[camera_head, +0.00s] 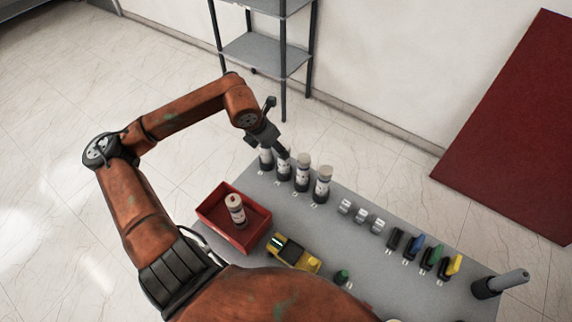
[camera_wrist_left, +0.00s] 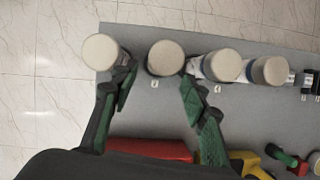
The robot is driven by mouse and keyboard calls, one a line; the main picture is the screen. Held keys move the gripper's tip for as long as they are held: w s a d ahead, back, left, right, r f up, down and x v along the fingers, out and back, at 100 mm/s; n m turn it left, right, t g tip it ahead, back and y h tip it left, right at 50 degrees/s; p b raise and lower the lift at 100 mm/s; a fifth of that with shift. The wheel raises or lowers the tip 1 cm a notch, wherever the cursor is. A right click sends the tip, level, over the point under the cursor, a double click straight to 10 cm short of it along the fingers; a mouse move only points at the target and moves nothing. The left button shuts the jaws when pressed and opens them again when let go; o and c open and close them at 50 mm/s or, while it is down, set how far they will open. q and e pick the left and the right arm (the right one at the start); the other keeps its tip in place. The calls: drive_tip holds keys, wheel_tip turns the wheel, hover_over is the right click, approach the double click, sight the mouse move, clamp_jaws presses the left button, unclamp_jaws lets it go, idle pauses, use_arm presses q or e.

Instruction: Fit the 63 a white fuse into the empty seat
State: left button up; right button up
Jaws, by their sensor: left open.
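Several white cylindrical fuses with pale tops stand in a row at the table's far left, including one second from left (camera_head: 284,168) and one at the right end (camera_head: 322,185). Their tops show in the left wrist view, the leftmost (camera_wrist_left: 102,50) and the second (camera_wrist_left: 165,57). Another white fuse (camera_head: 236,209) stands tilted in the red bin (camera_head: 212,213). My left gripper (camera_head: 277,148) is open above the row. In the left wrist view its fingertips (camera_wrist_left: 158,75) lie either side of the second fuse; contact cannot be told. I cannot read a 63 A marking or make out an empty seat.
Small silver parts (camera_head: 362,215) and coloured-handled black parts (camera_head: 430,258) line the table's back edge. A yellow device (camera_head: 293,253) lies right of the bin. A grey cylinder in a black holder (camera_head: 513,280) stands far right. Bare grey table (camera_head: 345,245) lies between.

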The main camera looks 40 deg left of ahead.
sight(284, 166)
use_arm(q)
drive_tip(key=b+x, duration=0.1)
drive_tip(key=x, duration=0.6)
drive_tip(key=shift+w+f, duration=0.15)
drive_tip(key=shift+w, duration=0.15)
drive_tip(key=shift+d, duration=0.15)
drive_tip(key=shift+c, duration=0.3)
clamp_jaws()
